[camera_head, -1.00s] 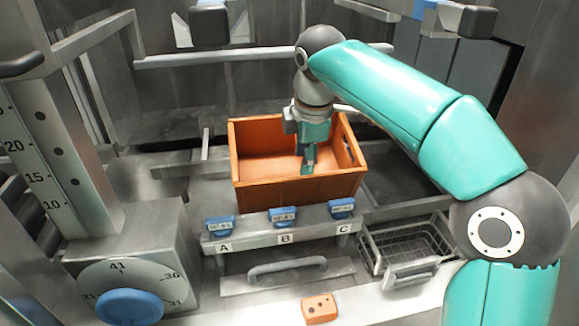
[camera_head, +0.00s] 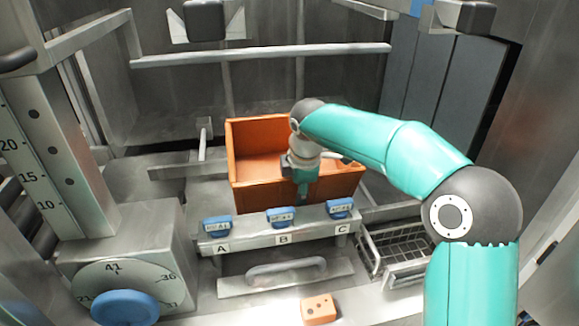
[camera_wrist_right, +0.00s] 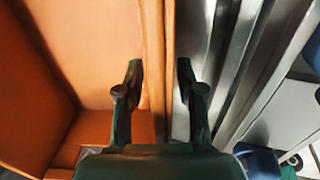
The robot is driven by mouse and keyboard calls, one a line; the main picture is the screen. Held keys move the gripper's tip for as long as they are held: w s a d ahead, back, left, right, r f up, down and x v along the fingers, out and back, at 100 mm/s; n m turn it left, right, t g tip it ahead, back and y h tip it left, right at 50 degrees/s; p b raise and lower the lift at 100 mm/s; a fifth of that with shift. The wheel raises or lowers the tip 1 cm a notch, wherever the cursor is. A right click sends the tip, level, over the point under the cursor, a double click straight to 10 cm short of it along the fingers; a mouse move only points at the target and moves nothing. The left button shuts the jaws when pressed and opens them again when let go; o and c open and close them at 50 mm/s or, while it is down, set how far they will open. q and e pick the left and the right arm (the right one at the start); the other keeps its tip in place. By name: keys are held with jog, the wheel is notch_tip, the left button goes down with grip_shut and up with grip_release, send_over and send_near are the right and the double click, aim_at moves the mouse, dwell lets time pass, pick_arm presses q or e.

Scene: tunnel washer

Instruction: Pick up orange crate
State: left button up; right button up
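The orange crate (camera_head: 258,196) stands on a grey ledge in the middle of the head view, open at the top. It also fills the left half of the right wrist view (camera_wrist_right: 85,45). My right gripper (camera_head: 303,192) points down at the crate's near wall. In the wrist view the right gripper (camera_wrist_right: 159,70) is open. One finger is over the crate's inside and the other over the outside, with the wall's rim between them. I cannot tell how deep the fingers reach. My left gripper is not in view.
A panel (camera_head: 255,239) with blue buttons marked A, B and C lies in front of the crate. A wire basket (camera_head: 400,245) is at right. A dial with a blue knob (camera_head: 125,307) is at left. An orange block (camera_head: 319,308) lies in front.

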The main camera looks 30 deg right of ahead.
jog(key=shift+f, duration=0.15)
grip_shut()
jog(key=shift+w+r, duration=0.1)
jog(key=shift+r, duration=0.1)
dwell(0.4)
